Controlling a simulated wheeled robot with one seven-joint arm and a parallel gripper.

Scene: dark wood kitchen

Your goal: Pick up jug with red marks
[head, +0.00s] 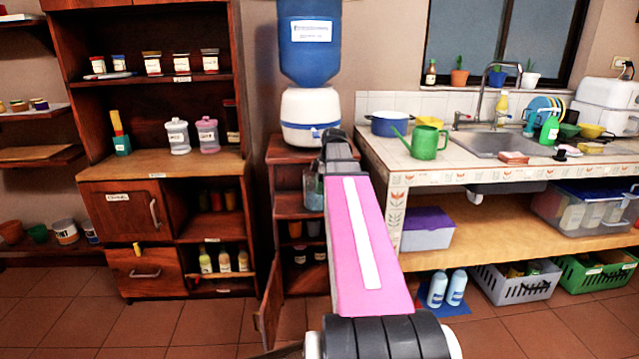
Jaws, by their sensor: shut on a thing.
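A clear, glass-like jug (313,189) shows just left of my pink arm, in front of the small cabinet under the water dispenser. My gripper (326,165) is at the far end of the arm, at the jug's upper part, and is shut on it. My arm hides the jug's right side and most of the fingers. The jug is small and dark in this view, and I cannot make out its red marks.
The small cabinet (297,211) has its lower door (269,305) swung open. The blue water dispenser (310,115) stands on top. The tiled sink counter (470,177) with a green watering can (425,143) is at the right. The floor at the left front is clear.

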